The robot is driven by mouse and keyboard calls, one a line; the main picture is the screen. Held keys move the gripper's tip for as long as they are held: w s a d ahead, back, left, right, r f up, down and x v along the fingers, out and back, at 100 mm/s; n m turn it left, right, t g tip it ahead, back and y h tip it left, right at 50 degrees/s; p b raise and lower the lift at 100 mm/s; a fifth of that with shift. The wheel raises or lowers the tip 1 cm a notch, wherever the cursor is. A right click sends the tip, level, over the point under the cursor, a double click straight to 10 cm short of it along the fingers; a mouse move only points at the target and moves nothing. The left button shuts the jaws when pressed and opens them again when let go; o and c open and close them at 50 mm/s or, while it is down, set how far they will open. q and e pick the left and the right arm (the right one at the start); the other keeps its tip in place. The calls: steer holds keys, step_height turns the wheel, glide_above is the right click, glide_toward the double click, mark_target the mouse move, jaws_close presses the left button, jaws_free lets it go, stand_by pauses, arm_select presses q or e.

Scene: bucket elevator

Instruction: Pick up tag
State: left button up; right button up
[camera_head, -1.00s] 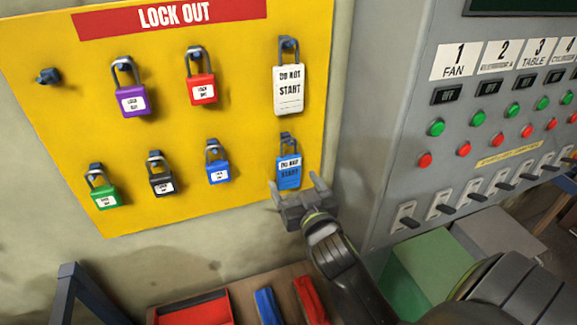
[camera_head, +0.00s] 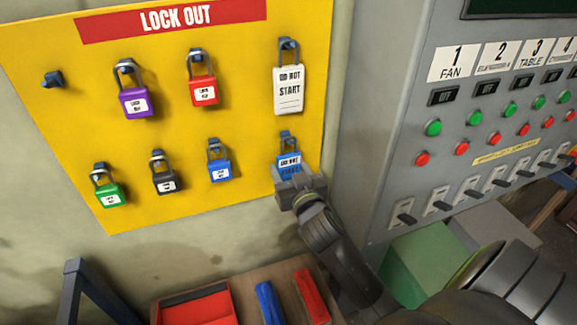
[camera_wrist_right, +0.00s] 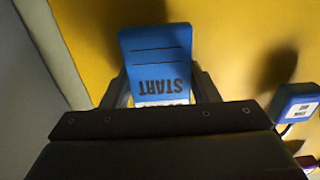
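The blue tag (camera_head: 288,161) hangs on the yellow board from its hook, its lower part hidden by my right gripper (camera_head: 297,180). In the right wrist view the blue tag (camera_wrist_right: 157,60) shows upside down with "START" on it, between the two fingers of my right gripper (camera_wrist_right: 160,88). The fingers flank its side edges closely; whether they press on it I cannot tell. A white "DO NOT START" tag (camera_head: 289,90) hangs above it. My left gripper is not in view.
Purple (camera_head: 136,103), red (camera_head: 203,91), green (camera_head: 108,195), black (camera_head: 165,180) and blue (camera_head: 219,170) padlocks hang left of the tags. A grey switch panel (camera_head: 385,165) stands close on the right. A red tray (camera_head: 200,305) lies below.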

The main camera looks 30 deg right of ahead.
steer(key=shift+c, duration=1.2)
steer(key=shift+r, duration=0.1)
steer(key=shift+r, duration=0.55)
steer(key=b+v, duration=0.1)
steer(key=v, duration=1.7)
steer(key=shift+a+r, duration=0.1)
steer(key=shift+r, duration=0.05)
